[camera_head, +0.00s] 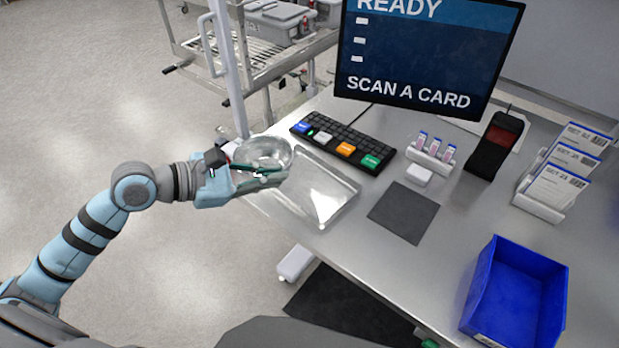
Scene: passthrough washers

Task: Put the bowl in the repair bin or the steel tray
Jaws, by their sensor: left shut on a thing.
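A shiny metal bowl (263,152) is at the tip of my left gripper (262,173), at the left end of the table. My left gripper is shut on the bowl at its near side. The bowl is over or beside the far left corner of the steel tray (335,207); I cannot tell whether it touches the tray. The steel tray is shallow and looks empty. My right gripper is not in view.
A keyboard (343,140) with coloured keys lies behind the tray, below a monitor (428,50). A dark mat (403,213), a small vial rack (430,155), a scanner (495,146) and a card holder (562,175) stand to the right. A wire cart (262,55) is beyond the table.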

